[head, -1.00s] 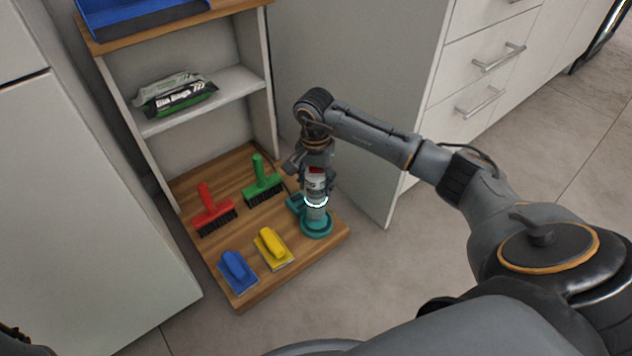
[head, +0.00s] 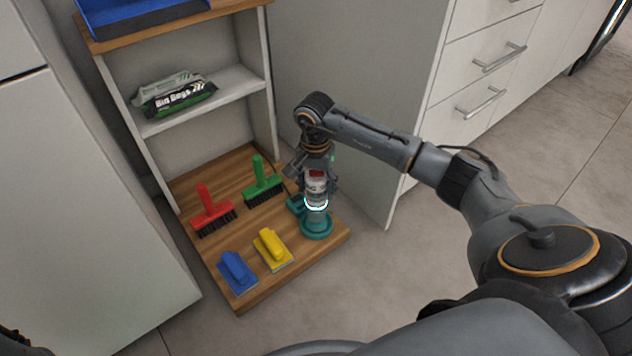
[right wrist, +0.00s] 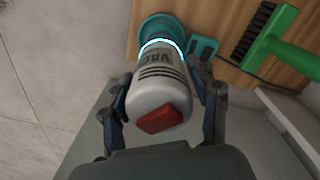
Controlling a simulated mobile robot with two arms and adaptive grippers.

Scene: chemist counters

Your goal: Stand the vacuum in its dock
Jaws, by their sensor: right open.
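The vacuum (head: 316,187) is a white and grey cylinder with a red part on top and a glowing ring low on its body. It stands upright in the round teal dock (head: 317,229) at the right end of the wooden board. In the right wrist view the vacuum (right wrist: 160,88) lies between my right gripper's fingers, with the teal dock (right wrist: 158,28) beyond it. My right gripper (head: 317,180) is open around the vacuum's upper body, a finger on each side. My left gripper is not in view.
A red brush (head: 212,212), a green brush (head: 262,184), a blue scrubber (head: 237,272) and a yellow scrubber (head: 272,249) are on the wooden board (head: 208,265). Bag packs (head: 178,97) lie on the shelf above. White cabinets stand left and right.

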